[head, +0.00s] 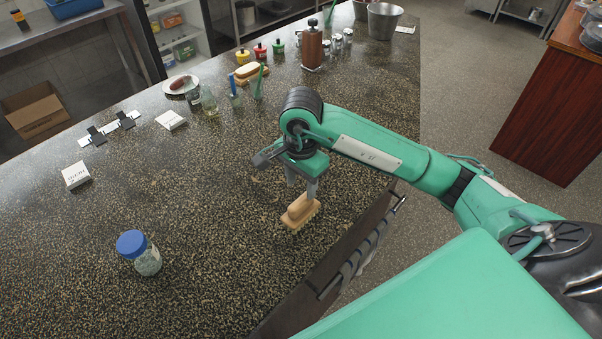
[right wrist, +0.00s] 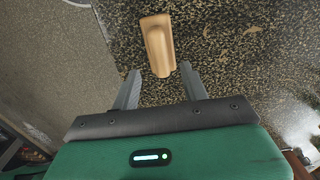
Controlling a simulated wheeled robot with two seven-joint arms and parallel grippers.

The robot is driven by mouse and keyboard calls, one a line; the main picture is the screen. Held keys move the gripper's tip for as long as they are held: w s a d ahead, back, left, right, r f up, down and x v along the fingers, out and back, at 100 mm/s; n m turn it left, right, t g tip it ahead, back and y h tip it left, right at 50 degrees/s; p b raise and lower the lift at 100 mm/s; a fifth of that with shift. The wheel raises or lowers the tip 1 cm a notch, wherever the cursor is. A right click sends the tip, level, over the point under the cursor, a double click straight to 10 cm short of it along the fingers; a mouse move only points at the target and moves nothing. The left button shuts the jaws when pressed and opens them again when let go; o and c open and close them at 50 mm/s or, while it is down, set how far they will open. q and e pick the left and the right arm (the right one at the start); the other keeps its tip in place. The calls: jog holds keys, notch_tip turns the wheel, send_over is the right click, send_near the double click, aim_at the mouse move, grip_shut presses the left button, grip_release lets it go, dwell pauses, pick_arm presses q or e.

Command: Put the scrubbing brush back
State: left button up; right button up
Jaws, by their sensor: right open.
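The scrubbing brush (head: 300,212), with a tan wooden back and pale bristles, rests on the speckled counter (head: 210,215) near its front edge. It also shows in the right wrist view (right wrist: 158,45), just beyond the fingertips. My right gripper (head: 302,190) points down above the brush, open and empty, with its fingers apart in the right wrist view (right wrist: 162,82). I cannot tell from these frames whether a finger touches the brush. My left gripper is not in view.
A towel on a rail (head: 360,250) hangs at the front edge. The left-middle counter is clear.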

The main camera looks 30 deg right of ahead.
jog(key=shift+r, duration=2.2)
jog(key=shift+s, duration=0.1)
